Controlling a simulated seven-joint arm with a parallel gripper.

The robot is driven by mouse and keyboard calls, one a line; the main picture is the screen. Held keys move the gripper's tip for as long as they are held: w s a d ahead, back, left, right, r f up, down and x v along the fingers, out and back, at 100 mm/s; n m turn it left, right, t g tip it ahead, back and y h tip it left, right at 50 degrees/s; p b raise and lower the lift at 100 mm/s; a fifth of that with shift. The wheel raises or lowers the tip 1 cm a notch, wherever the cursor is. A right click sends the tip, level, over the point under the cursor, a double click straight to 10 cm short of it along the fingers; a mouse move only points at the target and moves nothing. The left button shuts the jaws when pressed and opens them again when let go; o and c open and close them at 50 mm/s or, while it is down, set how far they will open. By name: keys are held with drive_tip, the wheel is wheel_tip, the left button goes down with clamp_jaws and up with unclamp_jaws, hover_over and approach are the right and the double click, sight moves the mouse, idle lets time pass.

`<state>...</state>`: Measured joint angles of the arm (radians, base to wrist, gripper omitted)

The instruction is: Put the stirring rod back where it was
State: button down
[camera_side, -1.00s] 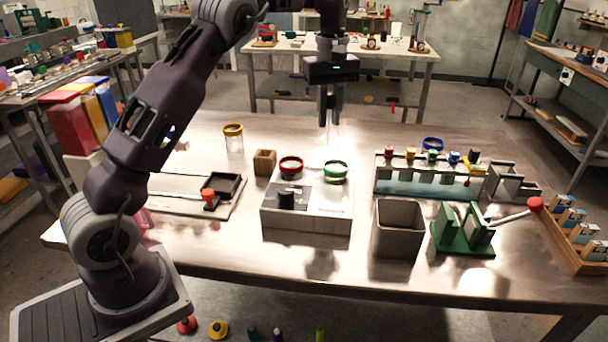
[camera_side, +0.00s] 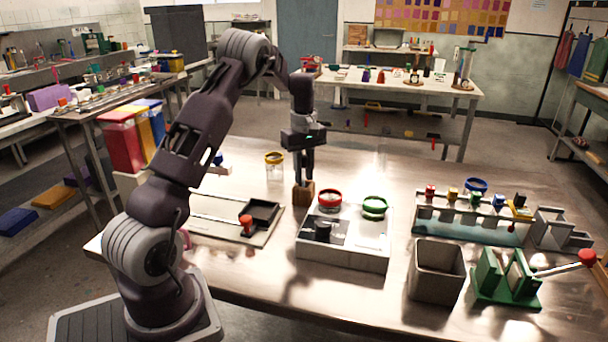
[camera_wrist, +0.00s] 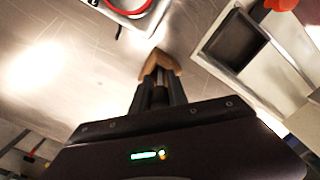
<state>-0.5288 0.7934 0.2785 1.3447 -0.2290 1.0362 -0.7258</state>
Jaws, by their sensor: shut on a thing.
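My gripper (camera_side: 303,176) points straight down, directly above the small wooden block (camera_side: 302,198), with its fingertips at or just above the block's top. In the wrist view the closed fingers (camera_wrist: 160,95) reach to the brown block (camera_wrist: 158,64). To the right of the block, the red-rimmed bucket (camera_side: 329,200) and the green-rimmed bucket (camera_side: 374,207) sit on the white stirring and heating unit (camera_side: 343,258). I cannot tell how deep the rod sits in the block.
A yellow-rimmed jar (camera_side: 274,168) stands behind the block to the left. A board with a black tray (camera_side: 262,213) lies at left. A grey bin (camera_side: 436,272), a green press (camera_side: 507,280) with a red-knobbed lever and a rack of coloured bottles (camera_side: 468,222) stand at right.

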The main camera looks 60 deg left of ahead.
drive_tip(key=shift+f, duration=0.25)
drive_tip(key=c, duration=1.3)
unclamp_jaws()
drive_tip(key=r, duration=1.2)
drive_tip(key=shift+d+r, duration=0.2)
drive_tip(key=shift+r, duration=0.1)
drive_tip(key=s+d+r+m+t, duration=0.2)
drive_tip(key=s+d+r+m, duration=0.25)
drive_tip(key=d, duration=0.55)
drive_tip(key=s+d+r+m+t, duration=0.1)
drive_tip(key=s+d+r+m, duration=0.4)
drive_tip(key=d, duration=0.5)
drive_tip(key=s+d+f+m+t, duration=0.1)
drive_tip(key=s+d+m, duration=0.3)
drive_tip(key=s, duration=0.4)
drive_tip(key=s+d+f+m+t, duration=0.1)
drive_tip(key=s+d+f+m, duration=0.3)
drive_tip(key=s+d, duration=0.3)
drive_tip(key=shift+s+f+t, duration=0.3)
drive_tip(key=shift+s+f, duration=0.05)
drive_tip(key=shift+s, duration=0.4)
